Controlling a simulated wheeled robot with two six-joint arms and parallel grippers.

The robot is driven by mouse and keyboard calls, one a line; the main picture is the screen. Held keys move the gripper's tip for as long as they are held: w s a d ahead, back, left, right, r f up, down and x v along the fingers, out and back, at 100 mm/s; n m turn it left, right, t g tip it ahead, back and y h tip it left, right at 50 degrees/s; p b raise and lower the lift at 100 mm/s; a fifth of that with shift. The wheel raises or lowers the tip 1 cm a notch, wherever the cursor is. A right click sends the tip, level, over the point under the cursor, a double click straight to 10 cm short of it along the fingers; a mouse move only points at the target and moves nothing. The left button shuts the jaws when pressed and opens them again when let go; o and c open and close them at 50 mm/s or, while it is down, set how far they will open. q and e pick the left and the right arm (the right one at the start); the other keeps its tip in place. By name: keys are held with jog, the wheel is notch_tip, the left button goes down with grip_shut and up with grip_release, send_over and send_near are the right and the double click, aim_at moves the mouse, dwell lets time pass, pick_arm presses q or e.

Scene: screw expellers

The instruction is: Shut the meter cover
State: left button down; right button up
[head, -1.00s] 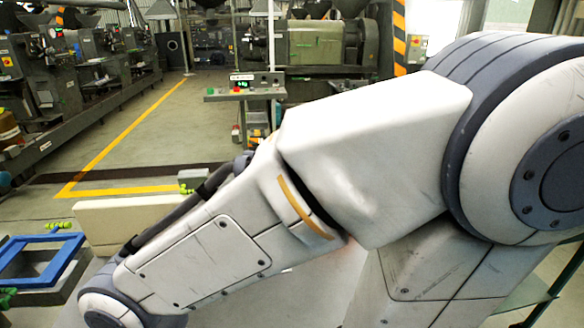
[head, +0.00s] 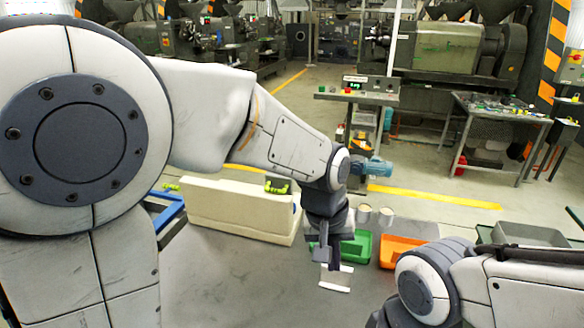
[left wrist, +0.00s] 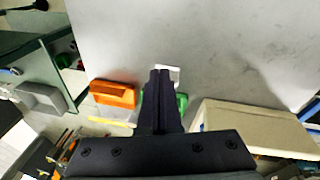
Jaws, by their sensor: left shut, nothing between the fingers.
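No part is plainly recognisable as a meter cover. A small white-edged piece (head: 337,278) lies on the grey tabletop (head: 235,285) just below my left gripper; I cannot tell whether it is the cover. My left gripper (head: 325,256) points down at the table, its fingers shut and empty. In the left wrist view the closed fingers (left wrist: 160,78) overlap the white piece (left wrist: 172,70), partly hiding it; contact cannot be told. A blue frame (head: 168,212) is partly hidden behind my left arm. My right arm shows at lower right, with its gripper out of view.
A cream block (head: 225,208) stands along the table's far side, with a small yellow-green device (head: 278,184) at it. A green bin (head: 356,246), an orange bin (head: 400,250) and a grey bin (head: 530,235) sit to the right. The table's near middle is clear.

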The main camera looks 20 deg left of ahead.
pick_arm(q)
jog(key=w+a+r+n+t+p, duration=0.15)
jog(key=w+a+n, duration=0.25)
jog(key=w, duration=0.4)
jog(key=w+a+r+n+p, duration=0.2)
jog(key=w+a+r+n, duration=0.15)
jog(key=w, duration=0.35)
jog(key=w+a+n+t+y+p, duration=0.15)
jog(key=w+a+n+p, duration=0.25)
jog(key=w+a+n, duration=0.65)
jog(key=w+a+f+p, duration=0.1)
jog(key=f, duration=0.2)
jog(key=w+a+f+m+p, duration=0.1)
jog(key=w+f, duration=0.1)
jog(key=f, duration=0.1)
jog(key=w+a+f+m+p, duration=0.1)
jog(key=w+f, duration=0.1)
jog(key=f, duration=0.1)
jog(key=shift+a+f, duration=0.2)
jog(key=shift+a, duration=0.15)
jog(key=shift+w+f, duration=0.15)
jog(key=shift+f, duration=0.25)
pick_arm(e)
notch_tip(320, 180, up, 13)
